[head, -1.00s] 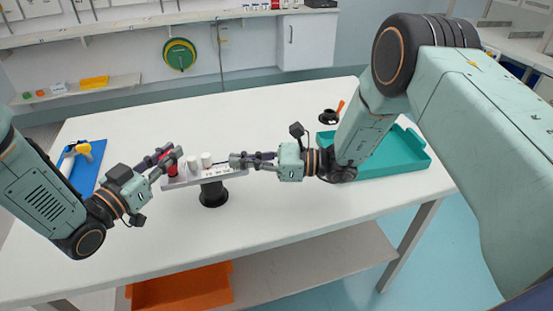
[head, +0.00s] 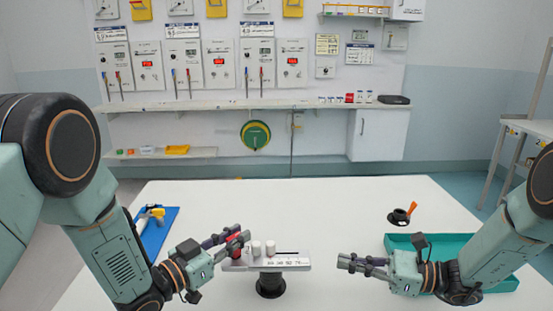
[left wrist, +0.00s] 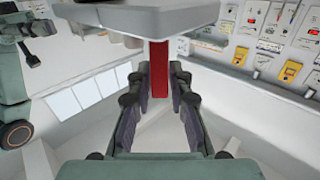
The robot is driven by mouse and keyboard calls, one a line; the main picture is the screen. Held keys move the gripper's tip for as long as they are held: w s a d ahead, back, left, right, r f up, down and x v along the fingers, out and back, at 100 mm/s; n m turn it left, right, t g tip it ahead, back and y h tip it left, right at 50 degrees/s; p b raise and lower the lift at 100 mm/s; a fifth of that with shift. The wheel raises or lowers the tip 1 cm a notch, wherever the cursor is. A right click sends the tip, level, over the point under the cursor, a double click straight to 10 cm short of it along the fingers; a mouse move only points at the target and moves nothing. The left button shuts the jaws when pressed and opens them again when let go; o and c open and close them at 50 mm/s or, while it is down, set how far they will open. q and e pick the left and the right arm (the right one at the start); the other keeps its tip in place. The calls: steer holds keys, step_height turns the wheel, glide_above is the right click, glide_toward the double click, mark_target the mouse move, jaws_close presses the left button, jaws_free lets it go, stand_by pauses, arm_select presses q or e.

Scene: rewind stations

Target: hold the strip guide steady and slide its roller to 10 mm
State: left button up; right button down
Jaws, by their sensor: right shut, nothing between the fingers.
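The strip guide (head: 303,262) is a pale grey bar with a marked scale and a dark slot, on a round black stand (head: 270,285). Two white rollers (head: 270,247) stand upright side by side on its left half. The scale is too small to read. A red post (head: 240,241) is at its left end. My left gripper (head: 243,240) is shut on this post; the left wrist view shows the red post (left wrist: 159,70) between both fingers, under the grey bar. My right gripper (head: 342,262) is shut and empty, right of the guide and apart from it.
A teal tray (head: 398,240) lies at the table's right, partly behind my right arm. A black spool with an orange piece (head: 399,217) lies behind it. A blue board (head: 165,228) with a yellow-tipped tool is at the left. The middle back of the white table (head: 290,200) is clear.

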arm_select(q)
steer(key=o, duration=0.3)
